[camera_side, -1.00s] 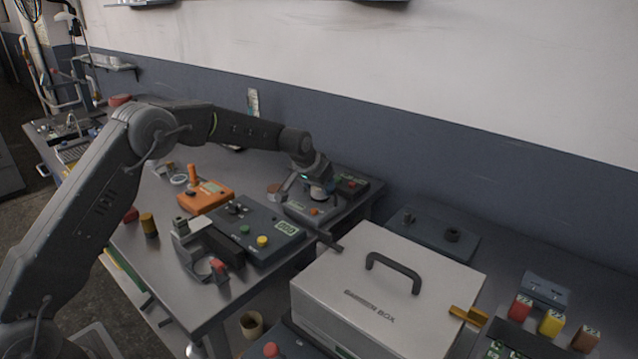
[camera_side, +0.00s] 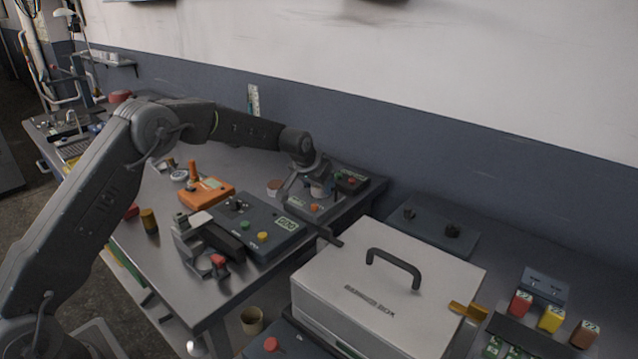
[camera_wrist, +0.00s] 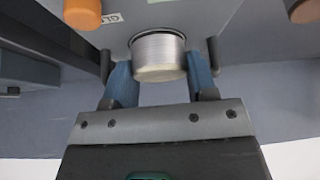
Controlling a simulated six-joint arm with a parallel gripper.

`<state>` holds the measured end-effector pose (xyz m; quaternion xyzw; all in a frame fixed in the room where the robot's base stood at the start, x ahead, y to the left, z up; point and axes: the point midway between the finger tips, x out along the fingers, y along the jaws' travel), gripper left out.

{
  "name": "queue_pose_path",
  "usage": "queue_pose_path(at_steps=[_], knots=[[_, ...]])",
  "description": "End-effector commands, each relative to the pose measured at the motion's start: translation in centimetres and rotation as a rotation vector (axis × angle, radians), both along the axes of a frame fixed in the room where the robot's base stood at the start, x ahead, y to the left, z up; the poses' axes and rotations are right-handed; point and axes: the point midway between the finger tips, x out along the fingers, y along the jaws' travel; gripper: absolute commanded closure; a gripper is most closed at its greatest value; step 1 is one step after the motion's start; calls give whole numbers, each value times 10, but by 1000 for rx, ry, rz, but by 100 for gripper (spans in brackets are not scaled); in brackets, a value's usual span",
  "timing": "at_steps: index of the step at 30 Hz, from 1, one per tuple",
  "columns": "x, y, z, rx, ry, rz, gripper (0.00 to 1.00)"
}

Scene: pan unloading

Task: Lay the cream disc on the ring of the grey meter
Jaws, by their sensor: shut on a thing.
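The grey meter (camera_side: 304,207) lies near the back right edge of the table in the side view, with coloured knobs on top. My gripper (camera_side: 316,190) is low over it. In the wrist view my gripper's two blue fingers (camera_wrist: 161,82) stand on either side of a short round piece (camera_wrist: 158,57) with a ridged silvery side and a cream face, which I take for the cream disc. They are shut on it. A dark ring (camera_wrist: 158,31) shows behind the disc, against the grey meter's face (camera_wrist: 230,22). Whether the disc touches the ring is hard to tell.
An orange meter (camera_side: 213,190) and a dark control box (camera_side: 252,226) stand to the left on the table. A brownish round piece (camera_side: 274,186) is beside my gripper. A large pale box with a handle (camera_side: 385,290) stands in front.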

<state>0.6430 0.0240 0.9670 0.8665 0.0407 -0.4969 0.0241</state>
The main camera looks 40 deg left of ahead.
Motion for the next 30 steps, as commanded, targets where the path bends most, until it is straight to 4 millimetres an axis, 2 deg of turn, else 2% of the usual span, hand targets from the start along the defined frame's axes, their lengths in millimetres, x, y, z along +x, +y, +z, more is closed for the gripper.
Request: queue_pose_path(at_steps=[1,4,15,16,22,26,30], knots=[[-2,0,-9,0,10,0,75],[-2,0,-12,0,13,0,75],[-3,0,-16,1,14,-1,75],[-3,0,-16,1,14,-1,47],[-3,0,-16,2,14,-2,28],[-4,-1,-15,2,15,-2,26],[-9,-2,-2,2,13,-3,24]])
